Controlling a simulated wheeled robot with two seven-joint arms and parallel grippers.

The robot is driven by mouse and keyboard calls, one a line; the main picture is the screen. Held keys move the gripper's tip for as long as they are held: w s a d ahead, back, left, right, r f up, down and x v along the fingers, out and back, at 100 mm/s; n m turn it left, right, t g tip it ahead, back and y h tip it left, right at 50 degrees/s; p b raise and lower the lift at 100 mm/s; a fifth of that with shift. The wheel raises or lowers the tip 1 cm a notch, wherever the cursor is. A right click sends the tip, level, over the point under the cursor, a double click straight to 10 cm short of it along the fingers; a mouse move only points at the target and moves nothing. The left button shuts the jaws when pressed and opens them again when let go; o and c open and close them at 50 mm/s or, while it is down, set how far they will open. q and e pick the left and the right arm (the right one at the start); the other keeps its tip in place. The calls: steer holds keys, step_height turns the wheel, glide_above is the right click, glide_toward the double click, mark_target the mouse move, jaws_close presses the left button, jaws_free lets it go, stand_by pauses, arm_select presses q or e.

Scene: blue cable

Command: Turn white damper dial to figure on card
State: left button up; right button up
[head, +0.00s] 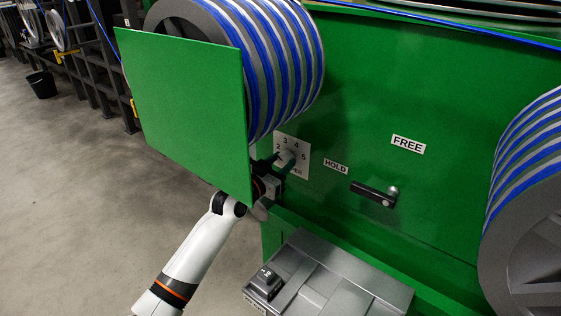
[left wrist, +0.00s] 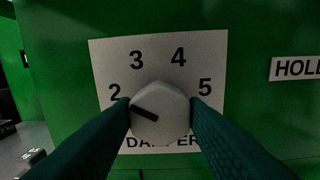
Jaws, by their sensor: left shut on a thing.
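The white damper dial (left wrist: 165,98) is a faceted knob on a white scale plate (left wrist: 210,45) marked 2, 3, 4 and 5, with DAMPER partly covered below. Its black mark points left and slightly up, a little below the 2. My left gripper (head: 277,163) is shut on the dial, one dark finger on each side in the left wrist view. The fingers hide the plate's lower sides. In the head view the dial (head: 290,156) is small and partly covered by the gripper. I cannot make out a card with a readable figure. My right gripper is out of view.
A green square panel (head: 185,110) stands close above my left forearm. Blue cable reels (head: 285,60) flank the green machine. A black lever (head: 372,193) sits between HOLD (head: 336,166) and FREE (head: 408,144) labels. A grey box lid (head: 335,280) with a small dark block (head: 266,283) lies below.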

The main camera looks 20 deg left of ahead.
arm_select(q)
steer(key=shift+r+n+p, duration=0.2)
steer(key=shift+n+p, duration=0.35)
steer(key=shift+n, duration=0.15)
steer(key=n+p, duration=0.2)
steer(key=n, duration=0.3)
steer(key=shift+a+f+n+p, duration=0.1)
steer(key=shift+n+p, duration=0.2)
steer(key=shift+n, duration=1.1)
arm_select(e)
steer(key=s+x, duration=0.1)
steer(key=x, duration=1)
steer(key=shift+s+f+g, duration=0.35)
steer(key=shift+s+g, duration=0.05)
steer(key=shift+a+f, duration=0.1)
arm_select(q)
steer(key=o, duration=1)
steer(key=shift+p, duration=0.3)
